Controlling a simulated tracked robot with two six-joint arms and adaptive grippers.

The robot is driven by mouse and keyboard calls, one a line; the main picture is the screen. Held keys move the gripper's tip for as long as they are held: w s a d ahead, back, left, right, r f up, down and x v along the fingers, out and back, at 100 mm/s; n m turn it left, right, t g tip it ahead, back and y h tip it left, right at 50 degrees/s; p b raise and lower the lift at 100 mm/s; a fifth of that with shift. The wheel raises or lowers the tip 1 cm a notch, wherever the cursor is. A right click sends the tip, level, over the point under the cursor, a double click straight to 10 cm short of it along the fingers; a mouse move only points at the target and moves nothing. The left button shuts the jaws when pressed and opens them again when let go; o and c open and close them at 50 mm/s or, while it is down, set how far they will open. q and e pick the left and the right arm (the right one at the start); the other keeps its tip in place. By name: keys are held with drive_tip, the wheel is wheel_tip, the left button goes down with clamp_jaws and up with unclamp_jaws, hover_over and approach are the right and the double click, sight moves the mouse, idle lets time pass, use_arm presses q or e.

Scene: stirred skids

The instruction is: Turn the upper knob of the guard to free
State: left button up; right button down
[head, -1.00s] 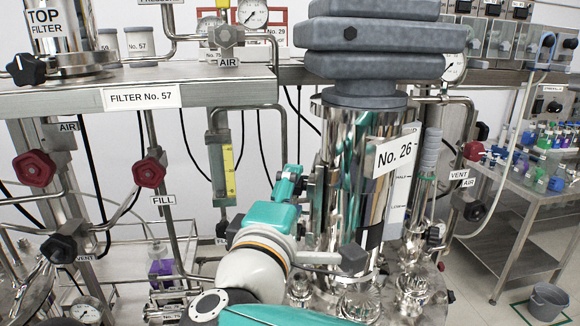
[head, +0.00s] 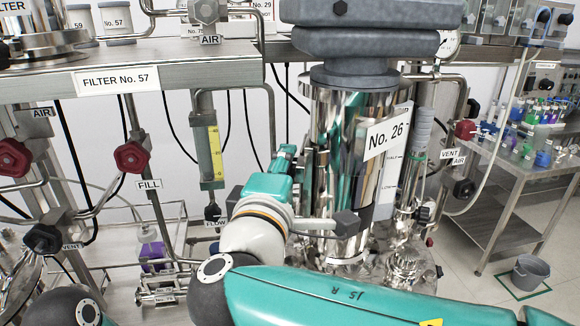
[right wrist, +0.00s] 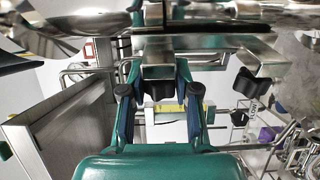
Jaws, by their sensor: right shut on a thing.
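The steel vessel labelled No. 26 (head: 338,120) stands right of centre in the head view. My right gripper (head: 284,160) is at its left side, with its wrist to the lower left. In the right wrist view, the fingers of this gripper (right wrist: 157,80) stand on either side of a dark lobed knob (right wrist: 153,88) by a steel bracket (right wrist: 158,57), and are shut on it. In the head view my gripper hides this knob, so its turn position cannot be read. I cannot tell which part is the guard. My left gripper is out of view.
Red knobs (head: 131,156) and pipes crowd the left. A steel shelf (head: 170,75) runs behind. A grey bucket (head: 530,272) stands on the floor at right.

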drive_tip(key=shift+f, duration=0.1)
drive_tip(key=shift+g, duration=0.3)
drive_tip(key=g, duration=0.3)
drive_tip(key=shift+y, duration=0.3)
drive_tip(key=shift+g+p, duration=0.3)
drive_tip(key=shift+g, duration=1.2)
drive_tip(key=shift+y, duration=0.3)
drive_tip(key=c, duration=0.8)
unclamp_jaws()
drive_tip(key=shift+a, duration=0.1)
